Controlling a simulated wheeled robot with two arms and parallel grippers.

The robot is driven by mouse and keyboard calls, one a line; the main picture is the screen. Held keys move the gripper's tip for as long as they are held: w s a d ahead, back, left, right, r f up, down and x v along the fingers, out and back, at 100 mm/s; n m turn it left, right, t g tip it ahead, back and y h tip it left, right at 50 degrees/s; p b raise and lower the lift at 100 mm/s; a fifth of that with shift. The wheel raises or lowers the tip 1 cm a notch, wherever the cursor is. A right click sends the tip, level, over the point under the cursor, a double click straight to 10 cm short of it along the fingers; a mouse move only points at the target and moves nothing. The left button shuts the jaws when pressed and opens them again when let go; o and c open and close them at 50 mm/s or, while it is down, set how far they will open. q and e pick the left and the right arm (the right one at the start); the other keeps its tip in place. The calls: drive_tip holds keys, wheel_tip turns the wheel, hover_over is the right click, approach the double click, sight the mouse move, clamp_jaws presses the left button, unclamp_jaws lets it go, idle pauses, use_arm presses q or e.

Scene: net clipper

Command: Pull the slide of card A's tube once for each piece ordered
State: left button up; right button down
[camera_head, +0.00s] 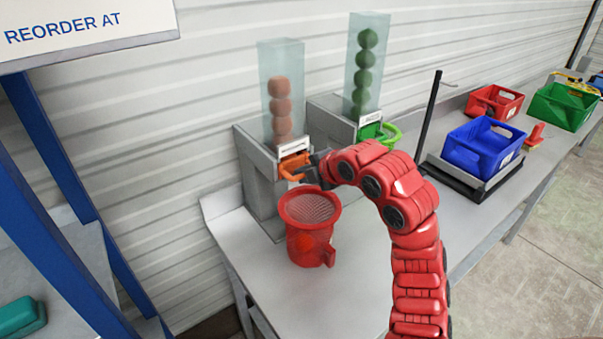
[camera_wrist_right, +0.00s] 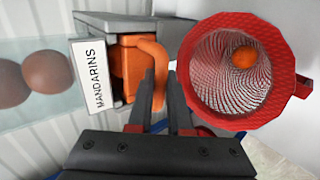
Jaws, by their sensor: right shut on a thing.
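The left tube (camera_head: 281,85) holds several brownish-orange balls in a column above a grey stand. Its orange slide (camera_head: 291,163) has a looped handle, and the card beside it reads MANDARINS in the right wrist view (camera_wrist_right: 92,80). My right gripper (camera_head: 312,168) is shut on the orange handle (camera_wrist_right: 153,62). A red mesh basket (camera_head: 311,208) stands below and in front of the slide, with one orange piece (camera_wrist_right: 244,58) inside. The right tube (camera_head: 366,60) holds several dark green balls and has a green slide handle (camera_head: 390,135). My left gripper is out of view.
Red (camera_head: 494,102) and green (camera_head: 563,105) crates stand farther along the grey bench (camera_head: 345,295). A REORDER AT sign (camera_head: 90,25) hangs at upper left, beside a blue frame (camera_head: 50,150).

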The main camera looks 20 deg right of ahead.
drive_tip(key=shift+d, duration=0.1)
drive_tip(key=s+d+p, duration=0.1)
drive_tip(key=s+d, duration=0.2)
drive_tip(key=s, duration=0.6)
drive_tip(key=shift+s+d, duration=0.3)
drive_tip(key=shift+s, duration=0.1)
idle(0.4)
idle(0.5)
